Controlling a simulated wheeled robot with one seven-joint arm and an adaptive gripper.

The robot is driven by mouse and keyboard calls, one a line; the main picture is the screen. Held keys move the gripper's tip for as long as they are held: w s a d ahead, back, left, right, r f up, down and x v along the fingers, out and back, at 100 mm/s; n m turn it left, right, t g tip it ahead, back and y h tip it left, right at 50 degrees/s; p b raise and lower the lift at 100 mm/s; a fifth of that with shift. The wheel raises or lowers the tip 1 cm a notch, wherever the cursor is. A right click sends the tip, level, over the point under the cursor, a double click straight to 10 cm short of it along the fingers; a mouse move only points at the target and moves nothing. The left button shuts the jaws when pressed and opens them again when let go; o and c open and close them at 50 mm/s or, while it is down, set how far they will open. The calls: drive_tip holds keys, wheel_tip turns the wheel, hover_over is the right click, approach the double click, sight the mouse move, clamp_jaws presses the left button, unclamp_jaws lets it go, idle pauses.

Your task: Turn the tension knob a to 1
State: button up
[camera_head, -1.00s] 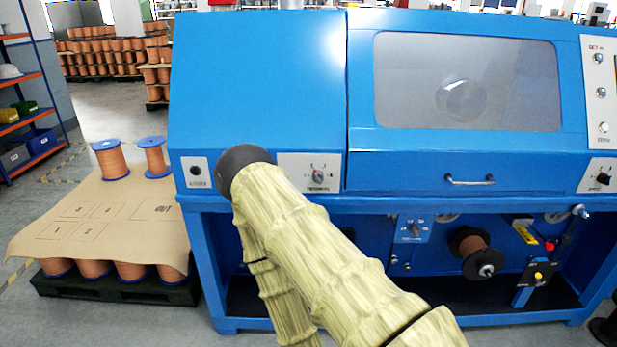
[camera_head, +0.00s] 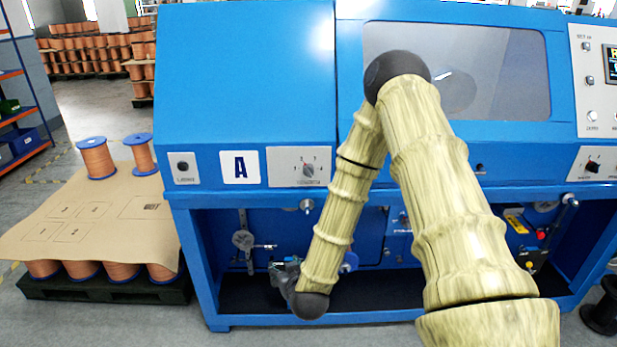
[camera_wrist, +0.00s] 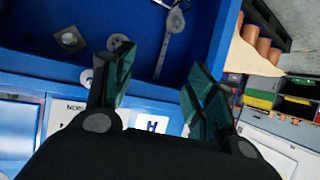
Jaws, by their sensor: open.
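The blue machine's (camera_head: 250,80) lower bay holds pulleys and fittings behind my gripper. My arm hides part of its middle. A pallet with copper spools under a brown sheet (camera_head: 100,205) stands at left. A shelf (camera_head: 20,115) is at far left. Grey floor lies between.

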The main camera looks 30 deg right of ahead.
drive_tip(key=w+d+r+m+t+h, duration=0.1)
drive_tip(key=w+d+r, duration=0.1)
drive_tip(key=d+r, duration=0.15)
drive_tip(key=w+d+r+t+h, duration=0.1)
drive_tip(key=w+d+r+h, duration=0.15)
drive_tip(key=r, duration=0.25)
drive_tip(key=m+t+h, duration=0.1)
drive_tip(key=m+h, duration=0.2)
approach(309, 174)
drive_tip(key=p+x, duration=0.1)
drive_tip(key=x, duration=0.9)
drive_tip(key=shift+f, duration=0.15)
drive_tip(key=c, duration=1)
